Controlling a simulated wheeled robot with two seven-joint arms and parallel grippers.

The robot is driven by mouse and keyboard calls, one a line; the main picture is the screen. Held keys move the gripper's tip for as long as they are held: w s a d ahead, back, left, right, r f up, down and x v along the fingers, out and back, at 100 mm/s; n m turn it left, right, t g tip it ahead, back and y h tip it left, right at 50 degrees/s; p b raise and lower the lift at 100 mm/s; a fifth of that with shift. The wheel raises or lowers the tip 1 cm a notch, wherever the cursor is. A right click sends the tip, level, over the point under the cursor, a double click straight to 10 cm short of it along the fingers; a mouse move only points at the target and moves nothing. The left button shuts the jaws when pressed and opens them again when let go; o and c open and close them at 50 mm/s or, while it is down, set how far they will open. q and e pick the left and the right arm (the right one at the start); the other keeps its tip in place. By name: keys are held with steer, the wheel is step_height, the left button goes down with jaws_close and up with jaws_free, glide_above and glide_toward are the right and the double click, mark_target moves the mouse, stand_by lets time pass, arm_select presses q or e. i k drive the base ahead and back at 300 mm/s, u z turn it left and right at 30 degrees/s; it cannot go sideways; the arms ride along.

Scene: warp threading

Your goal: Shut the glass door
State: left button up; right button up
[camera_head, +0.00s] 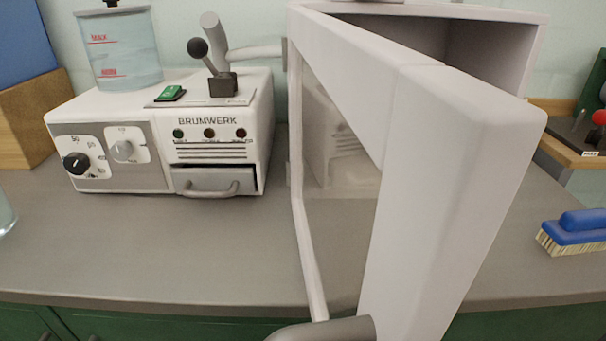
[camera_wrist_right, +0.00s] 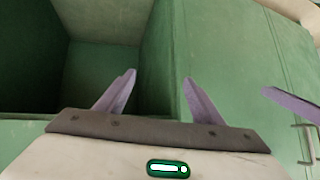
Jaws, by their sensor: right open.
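The glass door (camera_head: 440,170) stands wide open in the head view, swung toward me from a pale box-shaped appliance (camera_head: 500,14). Its thick pale frame surrounds a clear pane (camera_head: 335,230). A grey curved handle (camera_head: 325,330) shows at its lower edge, cut off by the picture. My right gripper (camera_wrist_right: 158,78) is open and empty in the right wrist view, in front of green cabinet surfaces and apart from the door. A purple finger-like piece (camera_wrist_right: 290,103) at that view's right edge looks like part of my left gripper; its opening cannot be judged. Neither gripper shows in the head view.
A white BRUMWERK machine (camera_head: 215,130) with knobs, a lever and a small drawer stands left of the door. A blue brush (camera_head: 575,232) lies on the grey counter (camera_head: 150,245) at right. Green cabinets (camera_wrist_right: 240,60) with a dark open recess fill the wrist view.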

mark_target(453, 150)
steer(key=k, duration=0.5)
steer(key=z, duration=1.2)
steer(key=k, duration=0.95)
steer(key=u, duration=1.1)
steer(key=i, duration=0.5)
steer(key=u, duration=0.05)
